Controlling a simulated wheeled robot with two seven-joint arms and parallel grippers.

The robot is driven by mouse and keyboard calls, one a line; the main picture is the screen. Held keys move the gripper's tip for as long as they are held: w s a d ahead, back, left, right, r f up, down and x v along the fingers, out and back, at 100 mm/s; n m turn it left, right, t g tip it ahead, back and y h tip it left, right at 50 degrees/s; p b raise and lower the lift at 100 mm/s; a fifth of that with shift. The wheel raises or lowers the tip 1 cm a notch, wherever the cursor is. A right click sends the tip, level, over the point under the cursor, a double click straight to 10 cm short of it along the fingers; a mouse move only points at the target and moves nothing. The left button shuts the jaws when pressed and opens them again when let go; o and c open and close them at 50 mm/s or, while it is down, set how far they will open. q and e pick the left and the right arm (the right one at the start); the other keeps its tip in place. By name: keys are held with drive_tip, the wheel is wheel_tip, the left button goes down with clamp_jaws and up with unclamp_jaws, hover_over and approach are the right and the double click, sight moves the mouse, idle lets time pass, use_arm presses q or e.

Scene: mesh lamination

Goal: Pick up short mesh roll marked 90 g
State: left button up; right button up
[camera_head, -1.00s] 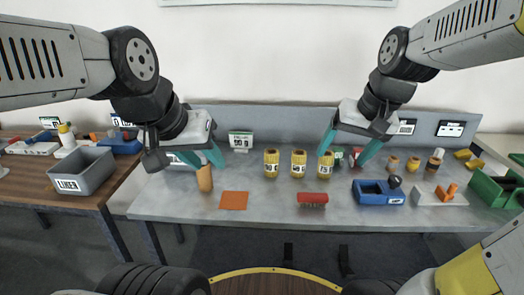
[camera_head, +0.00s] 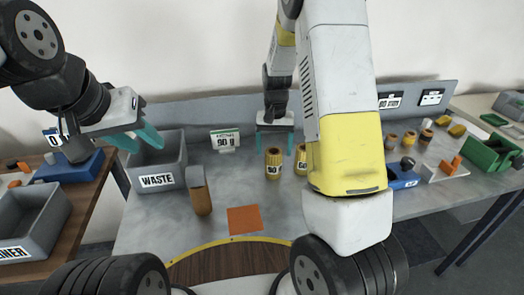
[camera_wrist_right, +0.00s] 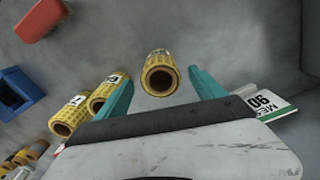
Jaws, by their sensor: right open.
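The short yellow mesh roll marked 90 (camera_head: 273,168) stands upright on the grey table. My right gripper (camera_head: 275,143) is open at the roll, its teal fingers on either side of it in the picture. In the right wrist view the nearest yellow roll (camera_wrist_right: 158,60) shows its hollow end between the open fingers (camera_wrist_right: 163,92), with visible gaps on both sides. Its label there is too small to read. My left gripper (camera_head: 138,140) is open and empty near the waste bin (camera_head: 158,180).
A yellow roll marked 60 (camera_head: 300,162) stands just right of the 90 roll. A 90 g sign (camera_head: 225,139) stands behind. My right arm hides the table's middle right.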

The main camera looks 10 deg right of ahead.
sight(273, 159)
wheel_tip(273, 159, down, 5)
drive_tip(key=shift+f, duration=0.2)
drive_tip(key=shift+c, duration=0.5)
clamp_jaws()
drive_tip(key=shift+r, duration=0.1)
